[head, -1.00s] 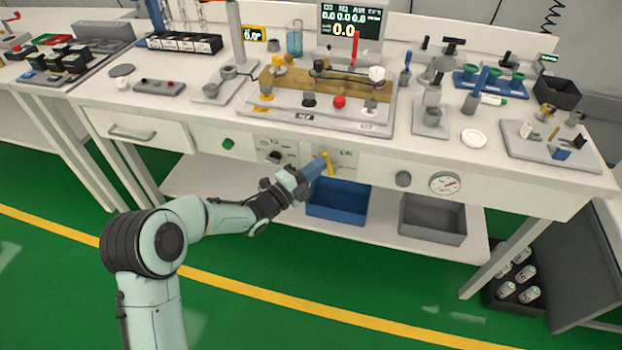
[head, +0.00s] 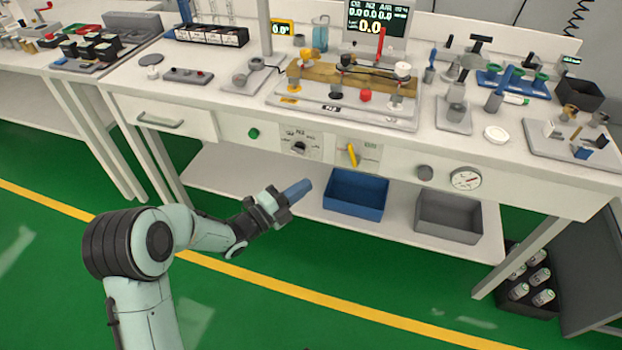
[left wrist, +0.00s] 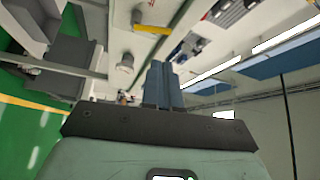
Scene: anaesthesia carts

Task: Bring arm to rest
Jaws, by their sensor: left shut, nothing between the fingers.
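My left gripper (head: 298,190) is in the head view, in front of and below the bench front, to the left of the blue bin. Its blue fingers are closed together with nothing between them. They also show closed in the left wrist view (left wrist: 162,82). The gripper is apart from the yellow lever (head: 352,155) on the bench's front panel, which lies up and to the right of it. The same yellow lever shows at the top of the left wrist view (left wrist: 152,29). My right gripper is in neither view.
The white bench (head: 225,105) carries several fixtures and a display. A blue bin (head: 355,212) and a grey bin (head: 447,233) stand on its lower shelf. A dial gauge (head: 466,178) and knobs line its front. Green floor is clear in front.

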